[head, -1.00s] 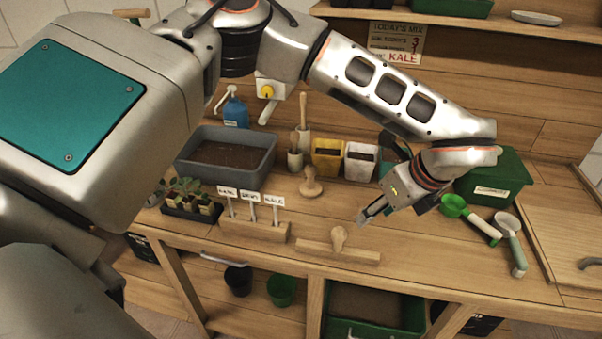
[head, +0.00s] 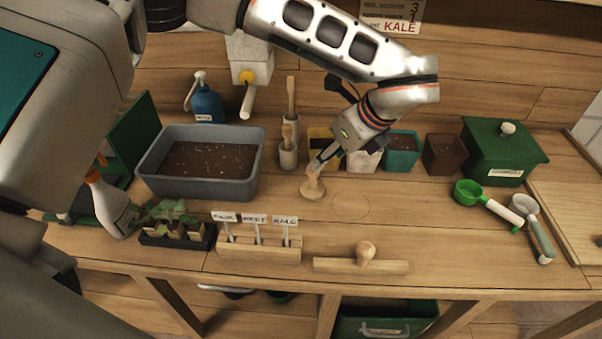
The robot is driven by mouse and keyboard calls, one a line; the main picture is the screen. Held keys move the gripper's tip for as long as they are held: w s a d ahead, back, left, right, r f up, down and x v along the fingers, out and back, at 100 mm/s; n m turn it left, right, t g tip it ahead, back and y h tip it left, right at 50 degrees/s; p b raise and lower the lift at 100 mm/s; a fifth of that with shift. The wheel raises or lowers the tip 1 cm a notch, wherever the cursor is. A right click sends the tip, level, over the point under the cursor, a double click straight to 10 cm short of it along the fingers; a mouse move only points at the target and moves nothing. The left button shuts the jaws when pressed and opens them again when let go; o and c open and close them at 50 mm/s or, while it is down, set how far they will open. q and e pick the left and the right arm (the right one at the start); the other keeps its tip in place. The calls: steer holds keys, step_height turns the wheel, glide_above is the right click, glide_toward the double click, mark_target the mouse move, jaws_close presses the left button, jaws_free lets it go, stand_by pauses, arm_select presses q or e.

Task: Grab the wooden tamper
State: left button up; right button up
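A wooden tamper (head: 313,187) with a round base and an upright knobbed handle stands on the bench, right of the grey soil tub. My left gripper (head: 318,166) reaches down to the top of its handle. The fingertips overlap the handle in the picture; I cannot tell whether they are closed on it. The base appears to rest on the bench. A second wooden tool, a flat bar with a knob (head: 365,256), lies near the front edge. My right gripper is not in view.
Behind the gripper stand a yellow pot (head: 321,140), a white pot (head: 365,159), a teal pot (head: 401,152) and a brown pot (head: 444,153). The grey tub (head: 150,174) is left, the label holder (head: 262,252) in front.

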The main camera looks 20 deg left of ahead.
mark_target(313, 179)
arm_select(q)
steer(key=x, duration=0.2)
steer(key=p+x, duration=0.1)
steer(key=x, duration=0.5)
steer(key=shift+s+a+r, duration=0.1)
steer(key=shift+s+a, duration=0.2)
steer(key=shift+a, duration=0.05)
jaws_close()
